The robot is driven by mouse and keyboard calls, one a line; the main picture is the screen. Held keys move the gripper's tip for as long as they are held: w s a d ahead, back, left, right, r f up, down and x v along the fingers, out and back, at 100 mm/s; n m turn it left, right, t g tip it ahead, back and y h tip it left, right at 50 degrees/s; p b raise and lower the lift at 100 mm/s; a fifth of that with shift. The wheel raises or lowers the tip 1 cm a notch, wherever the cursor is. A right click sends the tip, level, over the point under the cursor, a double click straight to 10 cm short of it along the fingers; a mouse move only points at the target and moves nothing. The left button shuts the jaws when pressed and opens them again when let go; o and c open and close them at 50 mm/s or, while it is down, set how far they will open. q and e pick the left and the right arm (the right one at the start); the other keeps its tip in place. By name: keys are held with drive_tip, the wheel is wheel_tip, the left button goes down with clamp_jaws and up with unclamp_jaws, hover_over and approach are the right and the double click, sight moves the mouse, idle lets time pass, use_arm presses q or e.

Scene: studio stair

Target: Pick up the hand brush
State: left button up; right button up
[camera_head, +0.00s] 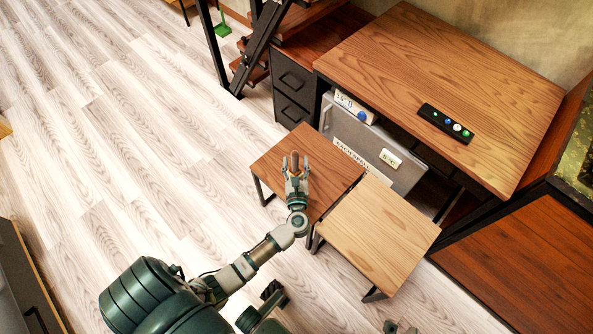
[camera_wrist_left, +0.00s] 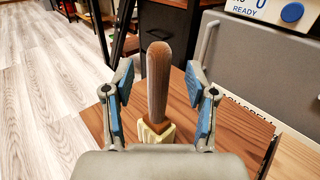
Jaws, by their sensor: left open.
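The hand brush (camera_wrist_left: 158,85) has a brown wooden handle and cream bristles. In the left wrist view its handle points up the picture between my fingers, and the gripper body partly hides the bristles. It is over the darker small wooden table (camera_head: 325,155); I cannot tell if it stands or lies. In the head view little of the brush (camera_head: 294,159) shows. My left gripper (camera_head: 295,161) is open, with blue-padded fingers (camera_wrist_left: 158,100) on both sides of the brush and gaps beside the handle. Grey tips at the head view's bottom edge may be my right gripper (camera_head: 401,329).
A lighter small table (camera_head: 378,232) adjoins the darker one. A large wooden desk (camera_head: 450,75) with a black button panel (camera_head: 446,123) stands at the back right. A grey case (camera_head: 360,140) is under it. Dark drawers (camera_head: 293,85) stand behind. The floor at left is mostly clear.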

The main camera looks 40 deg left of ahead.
sight(295, 159)
use_arm(q)
drive_tip(key=shift+x, duration=1.6)
drive_tip(key=shift+s, duration=0.1)
clamp_jaws()
